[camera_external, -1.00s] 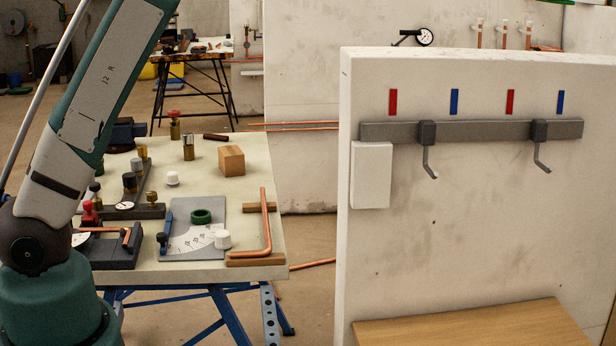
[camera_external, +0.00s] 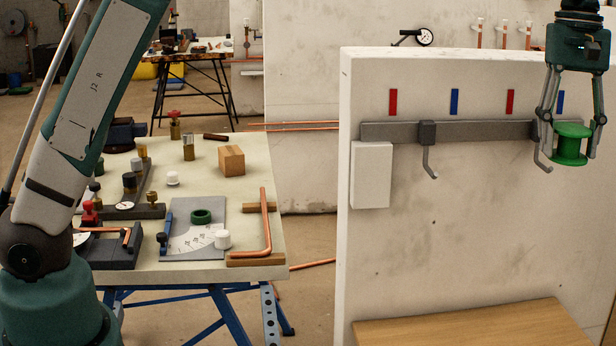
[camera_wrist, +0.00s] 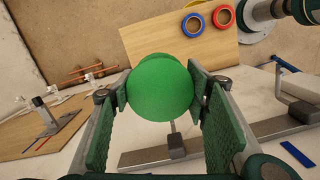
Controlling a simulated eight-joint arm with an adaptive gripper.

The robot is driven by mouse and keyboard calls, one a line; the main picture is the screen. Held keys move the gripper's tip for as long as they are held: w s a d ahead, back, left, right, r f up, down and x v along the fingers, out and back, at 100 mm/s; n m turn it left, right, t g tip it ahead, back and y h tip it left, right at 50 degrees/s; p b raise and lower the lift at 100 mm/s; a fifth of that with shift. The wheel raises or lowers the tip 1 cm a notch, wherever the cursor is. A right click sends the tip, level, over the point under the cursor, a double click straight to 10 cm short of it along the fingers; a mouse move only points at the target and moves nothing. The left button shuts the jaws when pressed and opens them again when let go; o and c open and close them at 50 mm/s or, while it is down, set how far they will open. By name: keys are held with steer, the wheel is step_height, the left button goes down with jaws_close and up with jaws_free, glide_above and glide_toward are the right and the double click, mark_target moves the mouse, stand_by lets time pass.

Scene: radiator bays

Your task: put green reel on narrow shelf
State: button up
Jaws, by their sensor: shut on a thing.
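The green reel (camera_external: 570,148) is a flanged spool. My gripper (camera_external: 572,131) is shut on it, with one finger on each side. It hangs high in front of the white wall, near the right hook (camera_external: 541,158). In the wrist view the reel (camera_wrist: 160,88) shows as a round green face between my gripper's pads (camera_wrist: 163,100). A wooden shelf (camera_external: 470,328) juts out low on the wall, below and left of the reel. The wrist view shows a wooden board (camera_wrist: 160,35) beyond the reel and another (camera_wrist: 40,135) at left. I cannot tell which is the narrow shelf.
A grey rail (camera_external: 480,131) with hooks crosses the wall, and a white box (camera_external: 371,175) is at its left end. A blue ring (camera_wrist: 193,25) and a red ring (camera_wrist: 224,16) lie on or beside the far board. A cluttered workbench (camera_external: 250,180) stands left.

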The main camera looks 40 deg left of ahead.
steer(key=s+a+f+m, duration=0.1)
steer(key=s+f, duration=0.1)
steer(key=f, duration=0.4)
steer(key=s+a+f+m, duration=0.1)
steer(key=s+f, duration=0.1)
steer(key=f, duration=0.5)
steer(key=shift+s+m, duration=0.25)
steer(key=shift+m, duration=0.15)
step_height(320, 180, down, 24)
steer(key=b, duration=0.2)
steer(key=shift+r+b, duration=0.15)
steer(key=shift+b, duration=0.25)
steer(key=shift+f, duration=2.1)
steer(key=shift+f+b, duration=0.15)
steer(key=shift+b, duration=0.2)
steer(key=o, duration=0.9)
